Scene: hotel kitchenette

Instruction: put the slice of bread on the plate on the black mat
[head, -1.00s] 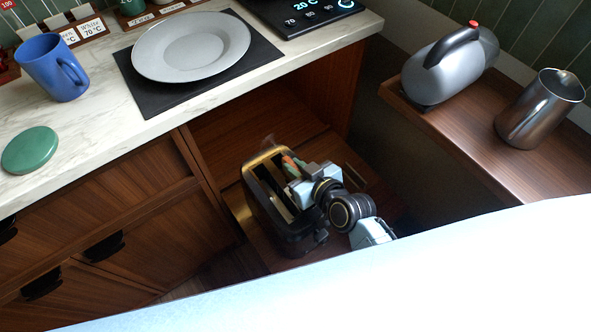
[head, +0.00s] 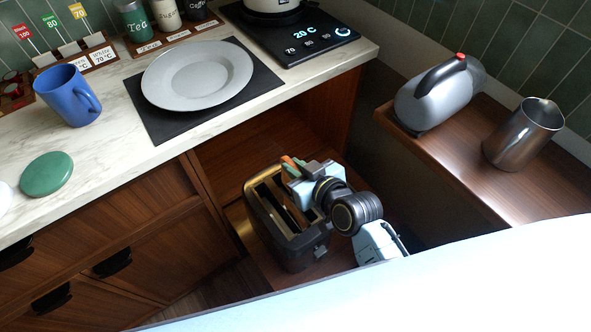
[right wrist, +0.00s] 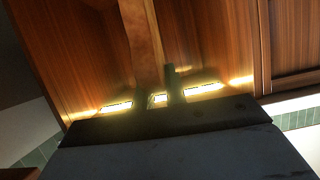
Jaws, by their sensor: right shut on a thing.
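The plate (head: 197,76) is light grey and round, and lies empty on the black mat (head: 172,126) on the counter. The black toaster (head: 288,242) with a brass-coloured rim stands lower down, in the open space under the counter. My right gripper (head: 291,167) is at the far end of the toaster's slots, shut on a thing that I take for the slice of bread. My left gripper is not in view.
A blue mug (head: 68,95) and a green lid (head: 47,174) stand left of the mat. The hob (head: 310,40) with a pot is to its right. The counter edge lies above the toaster.

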